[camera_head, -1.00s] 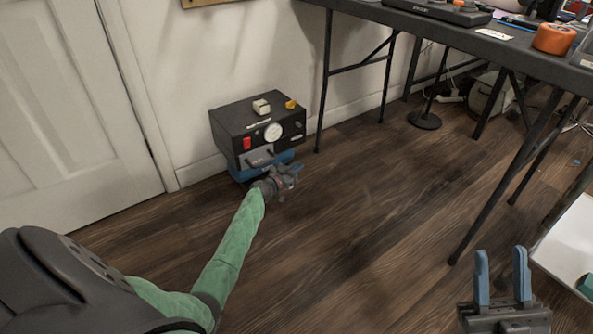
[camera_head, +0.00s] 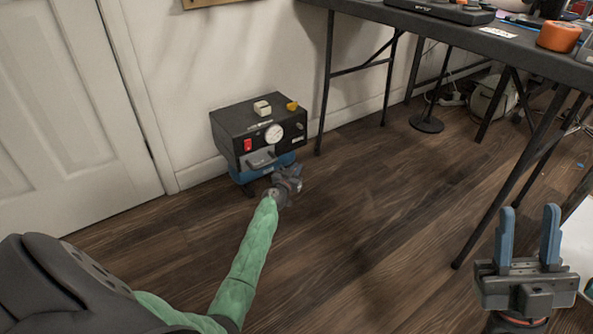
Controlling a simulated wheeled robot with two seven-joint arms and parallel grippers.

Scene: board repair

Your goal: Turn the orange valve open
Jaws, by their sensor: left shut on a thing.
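My right gripper (camera_head: 528,208) is open and empty at the lower right.
A dark folding table (camera_head: 450,25) stands at the upper right, its thin legs reaching the floor. An orange roll (camera_head: 558,36) lies on it. A white door (camera_head: 70,110) is at the left. The wooden floor (camera_head: 370,220) is clear in the middle.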

